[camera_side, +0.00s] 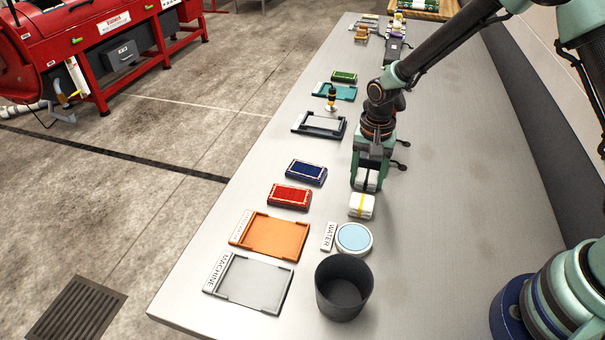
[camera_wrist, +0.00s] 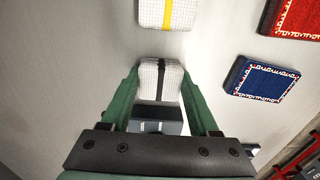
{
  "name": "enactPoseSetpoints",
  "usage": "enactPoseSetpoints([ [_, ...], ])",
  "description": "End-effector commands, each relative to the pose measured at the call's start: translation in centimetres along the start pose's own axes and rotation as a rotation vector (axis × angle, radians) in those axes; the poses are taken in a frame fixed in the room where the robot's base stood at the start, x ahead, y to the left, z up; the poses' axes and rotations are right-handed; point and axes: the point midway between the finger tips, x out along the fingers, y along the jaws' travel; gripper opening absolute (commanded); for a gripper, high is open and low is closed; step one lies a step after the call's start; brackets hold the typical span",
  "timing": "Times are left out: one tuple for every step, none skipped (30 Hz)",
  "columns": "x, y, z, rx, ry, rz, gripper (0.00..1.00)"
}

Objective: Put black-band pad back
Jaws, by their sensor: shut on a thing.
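The black-band pad (camera_wrist: 148,80) is a white, grid-patterned block with a black stripe. My gripper (camera_wrist: 158,84) is shut on it, with a green finger on each side. In the side view my gripper (camera_side: 367,181) points down over the bench, and the pad (camera_side: 370,184) shows only partly between the fingers. It is low; I cannot tell whether it touches the bench. A similar pad with a yellow band (camera_side: 361,206) lies just in front of it, apart from it, and also shows at the top of the wrist view (camera_wrist: 168,14).
A blue rug (camera_side: 306,172) and a red rug (camera_side: 289,196) lie to the left. Nearer are an orange tray (camera_side: 239,238), a grey "MACHINE" tray (camera_side: 287,290), a round water dish (camera_side: 369,249) and a dark cup (camera_side: 344,306). A dark-framed tray (camera_side: 299,129) lies behind. The bench's right side is clear.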

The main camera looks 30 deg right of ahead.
Motion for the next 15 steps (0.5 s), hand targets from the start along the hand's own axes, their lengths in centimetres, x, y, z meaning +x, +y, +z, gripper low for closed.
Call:
enactPoseSetpoints([
  [0.05, 0.00, 0.00, 0.000, 0.000, 0.000, 0.73],
  [0.04, 0.00, 0.00, 0.000, 0.000, 0.000, 0.84],
  [0.03, 0.00, 0.00, 0.000, 0.000, 0.000, 0.91],
  [0.03, 0.00, 0.00, 0.000, 0.000, 0.000, 0.91],
  [0.02, 0.00, 0.00, 0.000, 0.000, 0.000, 0.91],
  [0.02, -0.01, 0.00, 0.000, 0.000, 0.000, 0.91],
  [0.02, -0.01, 0.00, 0.000, 0.000, 0.000, 0.91],
  [0.01, -0.01, 0.00, 0.000, 0.000, 0.000, 0.91],
  [0.01, -0.01, -0.01, 0.000, 0.000, 0.000, 0.91],
  [0.01, -0.01, -0.01, 0.000, 0.000, 0.000, 0.91],
  [0.00, -0.01, -0.01, 0.000, 0.000, 0.000, 0.91],
  [-0.06, -0.02, -0.01, 0.000, 0.000, -0.001, 0.91],
  [-0.16, -0.03, -0.02, 0.000, 0.001, -0.001, 0.91],
  [-0.31, -0.04, -0.03, 0.000, 0.001, -0.002, 0.91],
  [-0.61, -0.07, -0.05, 0.000, 0.002, -0.003, 0.91],
])
